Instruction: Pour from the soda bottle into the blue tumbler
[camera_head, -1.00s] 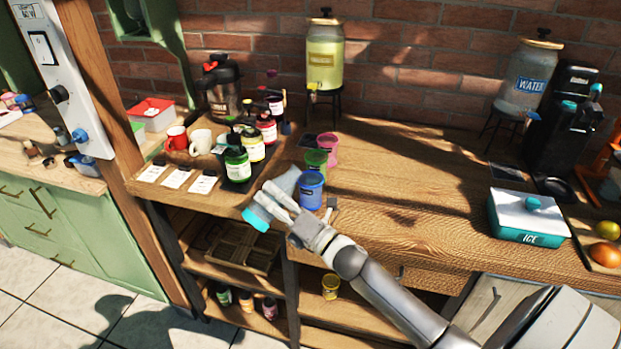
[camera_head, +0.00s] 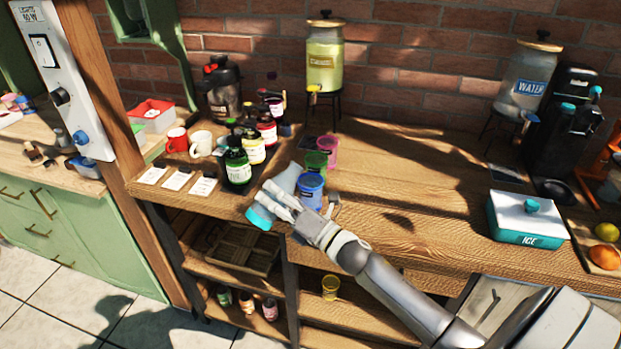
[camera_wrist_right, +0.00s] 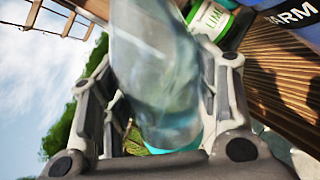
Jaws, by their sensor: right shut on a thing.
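The blue tumbler (camera_head: 311,190) stands upright near the front edge of the wooden counter, with a dark label on its side. My right gripper (camera_head: 277,203) is shut on a pale, clear bottle (camera_head: 285,181) with a teal end (camera_head: 260,217). The bottle is tilted, its teal end low at the counter's front edge and its clear end up near the tumbler's left side. In the right wrist view the clear bottle (camera_wrist_right: 155,75) lies between the fingers. I cannot tell whether bottle and tumbler touch. My left gripper is not in view.
Green (camera_head: 317,164) and pink (camera_head: 328,148) tumblers stand behind the blue one. An ice box (camera_head: 527,220) is at right. The middle of the counter is clear.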

